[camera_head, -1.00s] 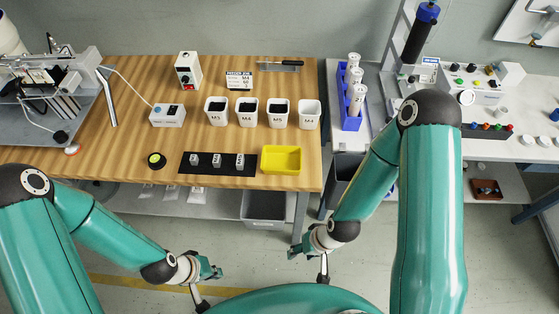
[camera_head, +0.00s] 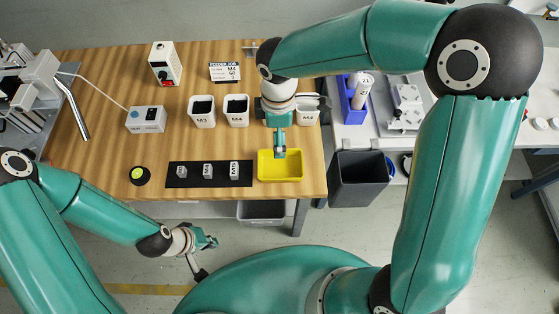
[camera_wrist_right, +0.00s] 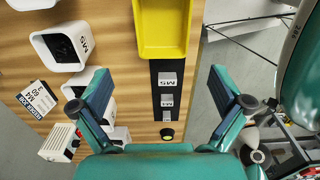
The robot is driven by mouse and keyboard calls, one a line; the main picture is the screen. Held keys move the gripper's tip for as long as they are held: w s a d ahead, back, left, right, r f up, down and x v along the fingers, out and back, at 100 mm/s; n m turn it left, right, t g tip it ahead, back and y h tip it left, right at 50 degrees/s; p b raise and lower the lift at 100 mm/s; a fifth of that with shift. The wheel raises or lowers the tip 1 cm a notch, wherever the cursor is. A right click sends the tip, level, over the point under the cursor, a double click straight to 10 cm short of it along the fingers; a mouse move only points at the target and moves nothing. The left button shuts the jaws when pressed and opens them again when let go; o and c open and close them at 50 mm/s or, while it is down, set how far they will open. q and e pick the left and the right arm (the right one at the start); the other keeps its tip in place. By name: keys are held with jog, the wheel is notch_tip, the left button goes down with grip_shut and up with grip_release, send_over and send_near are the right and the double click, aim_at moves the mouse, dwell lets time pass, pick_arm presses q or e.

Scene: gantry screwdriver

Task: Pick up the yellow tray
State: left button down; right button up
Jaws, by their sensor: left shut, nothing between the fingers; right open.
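The yellow tray (camera_head: 279,170) lies empty on the wooden table (camera_head: 100,105), near its front right corner. In the right wrist view the tray (camera_wrist_right: 163,28) is at the top middle, cut off by the frame edge. My right gripper (camera_head: 280,153) is over the tray's back edge, pointing down. In its wrist view the right gripper (camera_wrist_right: 160,76) has its fingers spread wide with nothing between them; whether it touches the tray cannot be told. My left gripper (camera_head: 209,243) is shut and empty, low in front of the table.
A black strip (camera_head: 177,172) with small labelled blocks lies left of the tray. White labelled bins (camera_head: 202,112) stand behind, partly hidden by my right arm. A round black-and-green button (camera_head: 139,175) is further left. A dark grey bin (camera_head: 360,180) stands right of the table.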

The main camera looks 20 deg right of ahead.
send_over(281, 169)
notch_tip(281, 169, down, 10)
jog(key=shift+w+r, duration=0.1)
jog(key=shift+r, duration=0.1)
jog(key=shift+f, duration=2.85)
jog(key=shift+c, duration=0.2)
jog(key=c, duration=0.8)
